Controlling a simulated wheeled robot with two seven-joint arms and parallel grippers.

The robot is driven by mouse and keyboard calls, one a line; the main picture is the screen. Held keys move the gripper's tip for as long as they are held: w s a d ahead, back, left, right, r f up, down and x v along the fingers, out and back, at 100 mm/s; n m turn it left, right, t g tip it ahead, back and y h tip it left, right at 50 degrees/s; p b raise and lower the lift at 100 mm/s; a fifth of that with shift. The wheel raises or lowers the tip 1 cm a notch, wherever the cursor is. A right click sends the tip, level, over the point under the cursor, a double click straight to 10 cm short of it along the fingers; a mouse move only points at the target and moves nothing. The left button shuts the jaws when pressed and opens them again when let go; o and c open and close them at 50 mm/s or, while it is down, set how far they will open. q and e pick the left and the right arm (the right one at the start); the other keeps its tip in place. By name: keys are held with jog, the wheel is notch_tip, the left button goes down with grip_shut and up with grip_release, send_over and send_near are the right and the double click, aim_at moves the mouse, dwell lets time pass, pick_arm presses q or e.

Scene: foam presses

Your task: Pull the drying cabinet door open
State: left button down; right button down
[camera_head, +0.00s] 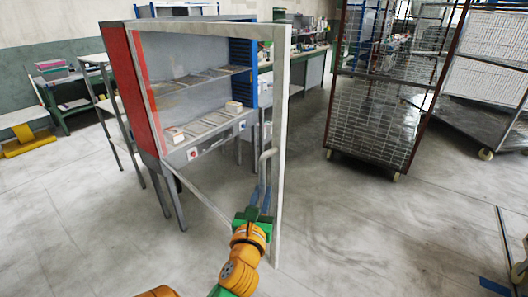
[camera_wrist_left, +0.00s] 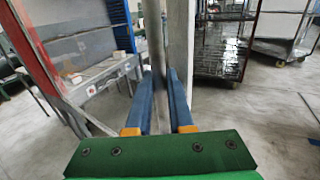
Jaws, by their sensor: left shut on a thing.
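The drying cabinet (camera_head: 133,85) has a red side, shelves inside and a control panel below. Its door (camera_head: 280,110), a pale frame with a see-through pane, stands open at an angle, hinged on the red side at the left. The bent grey door handle (camera_head: 268,158) is on the free right edge. My left gripper (camera_head: 261,192) is shut on the handle's lower part. In the left wrist view the handle (camera_wrist_left: 155,40) passes between the blue fingers, beside the door's pale edge (camera_wrist_left: 181,50). My right gripper is not in view.
A wire mesh trolley (camera_head: 375,120) on wheels stands to the right, with another cart (camera_head: 480,110) behind it. A rack (camera_head: 115,125) stands left of the cabinet. The floor (camera_head: 370,230) in front and right of the door is clear.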

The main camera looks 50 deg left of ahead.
pick_arm(q)
jog(key=shift+s+r, duration=0.1)
jog(key=shift+r, duration=0.1)
jog(key=c, duration=1)
grip_release()
jog(key=shift+o, duration=1)
jog(key=shift+a+f, duration=0.1)
jog(key=shift+s+a, duration=0.1)
jog(key=shift+s, duration=0.05)
